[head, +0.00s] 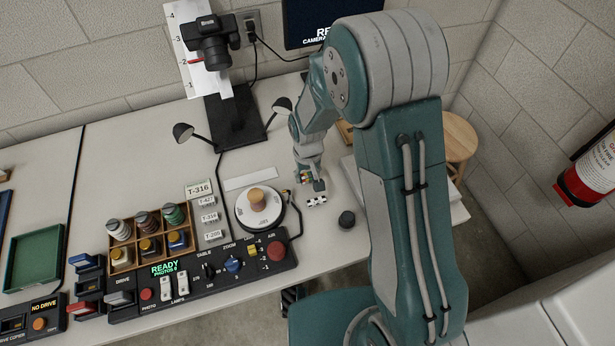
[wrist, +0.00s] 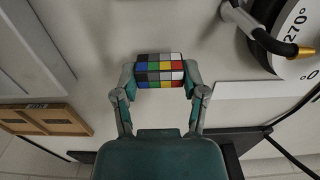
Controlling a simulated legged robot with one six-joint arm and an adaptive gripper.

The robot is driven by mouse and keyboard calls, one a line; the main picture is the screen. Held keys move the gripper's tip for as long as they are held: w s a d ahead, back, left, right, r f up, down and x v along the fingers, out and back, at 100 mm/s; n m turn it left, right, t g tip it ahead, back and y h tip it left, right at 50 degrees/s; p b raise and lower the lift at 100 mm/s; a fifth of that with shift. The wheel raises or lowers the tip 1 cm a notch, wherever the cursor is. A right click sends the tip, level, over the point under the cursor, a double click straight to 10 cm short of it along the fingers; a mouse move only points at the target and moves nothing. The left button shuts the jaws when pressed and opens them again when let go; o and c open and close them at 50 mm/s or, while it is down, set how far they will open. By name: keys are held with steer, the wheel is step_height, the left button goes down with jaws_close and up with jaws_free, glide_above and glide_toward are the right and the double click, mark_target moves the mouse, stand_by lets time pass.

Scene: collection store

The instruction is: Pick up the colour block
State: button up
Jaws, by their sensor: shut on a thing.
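The colour block (wrist: 160,70) is a small block with rows of coloured, grey, black and white squares. In the wrist view it sits between the two fingertips of my gripper (wrist: 160,80), which is shut on it from both sides. In the head view my gripper (head: 311,183) points down over the white table, right of the round turntable (head: 273,222). I cannot tell whether the block touches the table.
A wooden piece stands on the turntable. A lamp head (head: 282,105) rises behind. The control panel (head: 210,272) and a wooden bottle rack (head: 124,266) are at left.

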steer(key=s+a+r, duration=0.2)
steer(key=s+r, duration=0.3)
steer(key=s, duration=0.1)
steer(key=s+a+r, duration=0.3)
steer(key=s+r, duration=0.3)
steer(key=shift+s+a+r, duration=0.15)
steer(key=shift+s+a, duration=0.1)
steer(key=shift+s, duration=0.05)
steer(key=shift+w, duration=0.1)
